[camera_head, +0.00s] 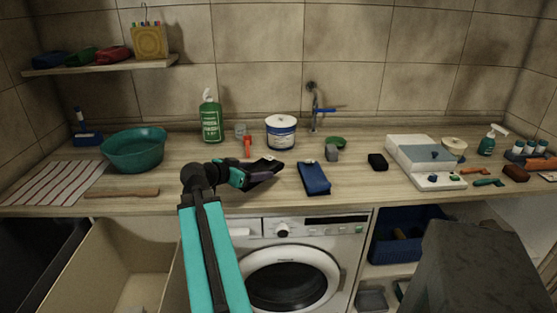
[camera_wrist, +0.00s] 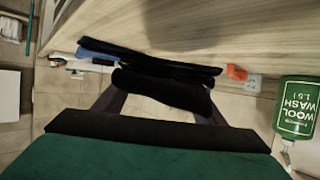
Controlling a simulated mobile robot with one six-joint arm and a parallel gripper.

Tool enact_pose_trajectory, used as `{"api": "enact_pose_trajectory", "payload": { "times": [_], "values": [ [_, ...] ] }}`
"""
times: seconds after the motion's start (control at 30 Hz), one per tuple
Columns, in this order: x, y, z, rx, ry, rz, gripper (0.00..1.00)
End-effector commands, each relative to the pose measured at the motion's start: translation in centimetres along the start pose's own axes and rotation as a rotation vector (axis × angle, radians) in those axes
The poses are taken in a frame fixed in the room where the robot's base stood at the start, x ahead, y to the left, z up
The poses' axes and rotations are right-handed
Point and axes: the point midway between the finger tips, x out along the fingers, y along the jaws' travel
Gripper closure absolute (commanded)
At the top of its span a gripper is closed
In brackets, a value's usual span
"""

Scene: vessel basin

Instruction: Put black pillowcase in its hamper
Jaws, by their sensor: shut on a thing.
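The black pillowcase (camera_head: 266,167) is a small folded dark cloth over the wooden counter, in the middle of the head view. My gripper (camera_head: 258,174) is shut on it. In the wrist view the black pillowcase (camera_wrist: 165,85) spans the space between my fingers, close to the counter surface; whether it touches the wood is unclear. Below the counter at left stand a dark hamper (camera_head: 38,262) and a beige open hamper (camera_head: 122,262). A dark grey block-like container (camera_head: 480,275) is at the lower right. No label shows which hamper belongs to the pillowcase.
A blue folded cloth (camera_head: 313,178) lies right of my gripper, and a small black item (camera_head: 377,162) farther right. A washing machine (camera_head: 290,228) is below the counter.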

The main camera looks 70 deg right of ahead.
Motion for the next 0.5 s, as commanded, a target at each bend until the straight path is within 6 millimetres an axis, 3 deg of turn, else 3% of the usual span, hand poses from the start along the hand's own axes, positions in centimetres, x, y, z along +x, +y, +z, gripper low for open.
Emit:
{"api": "enact_pose_trajectory", "payload": {
  "times": [0.5],
  "values": [
    [5.5, -3.6, -1.8, 0.0, 0.0, 0.002, 0.65]
  ]
}}
